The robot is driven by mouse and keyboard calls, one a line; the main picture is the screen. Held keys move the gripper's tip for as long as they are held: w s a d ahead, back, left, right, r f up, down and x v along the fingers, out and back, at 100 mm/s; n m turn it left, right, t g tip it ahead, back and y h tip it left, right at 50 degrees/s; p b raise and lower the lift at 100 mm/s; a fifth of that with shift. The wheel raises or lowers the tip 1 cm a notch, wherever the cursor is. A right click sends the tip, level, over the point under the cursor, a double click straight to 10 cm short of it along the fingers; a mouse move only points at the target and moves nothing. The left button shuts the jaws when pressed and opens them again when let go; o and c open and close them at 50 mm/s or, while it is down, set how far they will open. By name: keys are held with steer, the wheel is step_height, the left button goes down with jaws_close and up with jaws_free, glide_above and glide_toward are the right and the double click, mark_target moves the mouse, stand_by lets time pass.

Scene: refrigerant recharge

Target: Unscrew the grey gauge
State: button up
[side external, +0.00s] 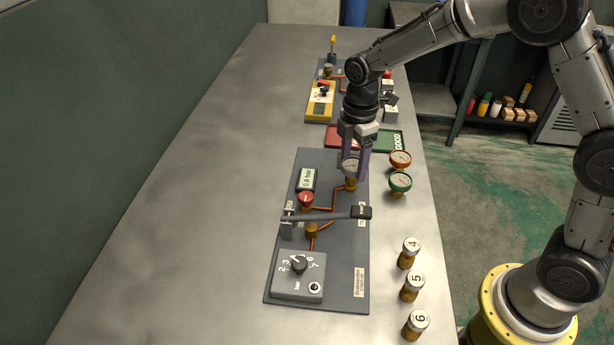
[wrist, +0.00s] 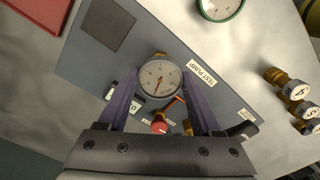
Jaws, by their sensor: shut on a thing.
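The grey gauge (side external: 350,166) has a round pale dial and stands on a brass fitting at the right side of the grey test pump board (side external: 331,240). My gripper (side external: 354,168) comes down from above and is shut on the gauge, one finger on each side. Whether the gauge's thread is still seated in the fitting cannot be told.
A red-rimmed gauge (side external: 400,160) and a green-rimmed gauge (side external: 400,182) stand right of the board. Numbered brass cylinders (side external: 411,287) line the table's right edge. The pump lever (side external: 330,215) crosses the board. Red and green trays (side external: 388,140) lie behind. The table's left is clear.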

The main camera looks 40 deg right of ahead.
steer(key=shift+r, duration=2.5)
